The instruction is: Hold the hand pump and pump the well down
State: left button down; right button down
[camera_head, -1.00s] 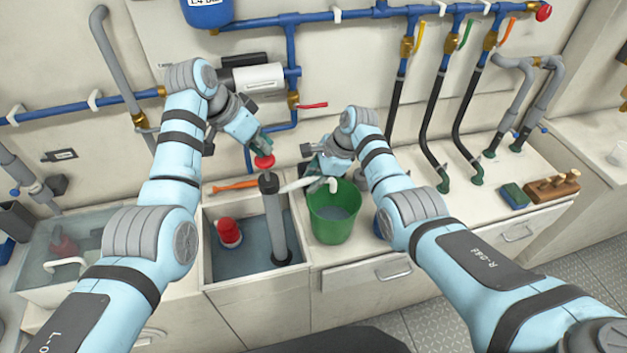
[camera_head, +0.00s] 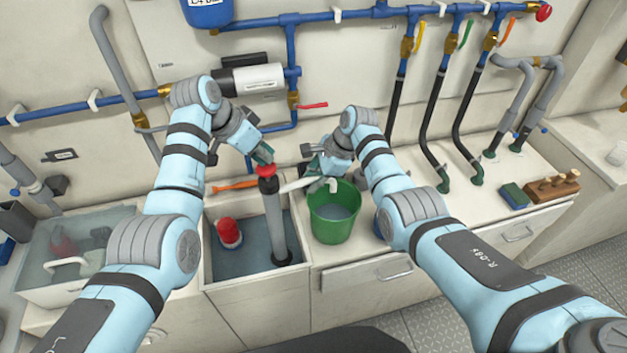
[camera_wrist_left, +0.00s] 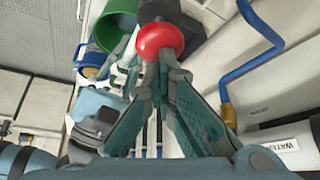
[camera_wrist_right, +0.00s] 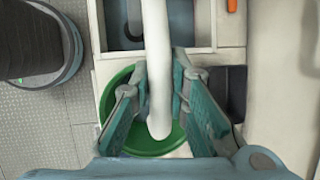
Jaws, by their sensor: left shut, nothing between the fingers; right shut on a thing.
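The hand pump (camera_head: 274,222) stands upright in the open well (camera_head: 246,262), a grey cylinder with a red knob (camera_head: 266,171) on top. The knob sits close to the top of the cylinder. My left gripper (camera_head: 265,157) is shut and empty, its fingertips at the top of the knob; the left wrist view shows the knob (camera_wrist_left: 160,40) just beyond the tips. My right gripper (camera_head: 318,174) is shut on the pump's white spout (camera_wrist_right: 156,60). The spout's bent end is over a green bucket (camera_head: 333,222) holding some liquid. Grey-blue water lies in the well.
A red float-like object (camera_head: 229,233) is in the well, left of the pump. An orange tool (camera_head: 235,184) lies behind the well. Black hoses and blue pipes run along the wall. A lidded clear compartment (camera_head: 75,255) is at the left.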

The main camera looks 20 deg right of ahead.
pick_arm(q)
jog(key=shift+f, duration=0.95)
jog(key=shift+r, duration=2.3)
jog(key=shift+f, duration=0.1)
dwell(0.6)
notch_tip(320, 180, up, 5)
jog(key=shift+r, duration=0.1)
pick_arm(e)
jog(key=c, duration=1.5)
grip_release()
jog(key=shift+o, duration=0.2)
